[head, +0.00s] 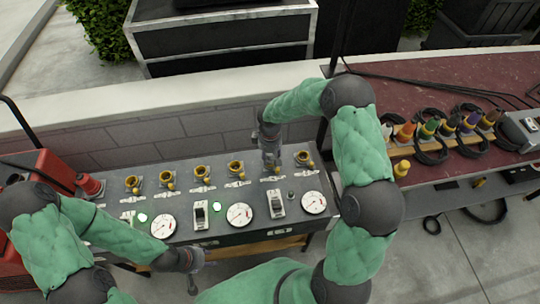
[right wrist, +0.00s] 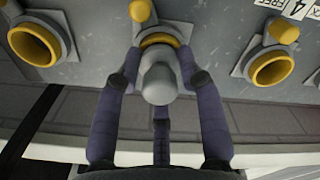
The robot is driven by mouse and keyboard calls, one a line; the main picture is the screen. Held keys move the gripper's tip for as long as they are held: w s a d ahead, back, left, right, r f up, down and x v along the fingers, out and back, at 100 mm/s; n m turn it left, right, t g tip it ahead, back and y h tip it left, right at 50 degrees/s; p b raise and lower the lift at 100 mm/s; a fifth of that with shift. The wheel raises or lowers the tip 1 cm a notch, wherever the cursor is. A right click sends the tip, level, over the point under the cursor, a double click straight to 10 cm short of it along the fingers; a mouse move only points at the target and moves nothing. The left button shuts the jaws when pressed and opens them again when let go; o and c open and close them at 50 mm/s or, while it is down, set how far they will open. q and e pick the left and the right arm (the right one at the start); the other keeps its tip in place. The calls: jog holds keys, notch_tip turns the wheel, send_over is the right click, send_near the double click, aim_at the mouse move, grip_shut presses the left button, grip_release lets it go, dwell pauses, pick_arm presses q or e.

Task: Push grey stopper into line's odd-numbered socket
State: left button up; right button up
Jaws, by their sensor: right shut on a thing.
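The grey stopper (right wrist: 160,80) is between the fingers of my right gripper (right wrist: 160,75), which are closed around it. It is in front of a yellow-rimmed socket (right wrist: 158,40) in the right wrist view; I cannot tell whether its tip is inside. In the head view my right gripper (head: 270,163) is over the panel's back row, hiding that socket and the stopper. Other yellow sockets (head: 235,168) line the row, with one to the right (head: 303,158). My left gripper (head: 192,268) is low at the panel's front left, its fingers too small to read.
The grey panel (head: 185,228) carries gauges (head: 239,214), switches (head: 277,205) and green lamps (head: 217,206). A brick wall (head: 120,146) runs behind it. A red bench (head: 470,85) with coloured plugs and black cables stands right. In the right wrist view a tag (right wrist: 297,8) reads 4.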

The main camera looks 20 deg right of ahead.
jog(key=shift+f, duration=0.2)
jog(key=o, duration=1.7)
jog(key=shift+c, duration=0.2)
jog(key=shift+r, duration=0.2)
jog(key=shift+r+p, duration=1.7)
jog(key=shift+r, duration=0.65)
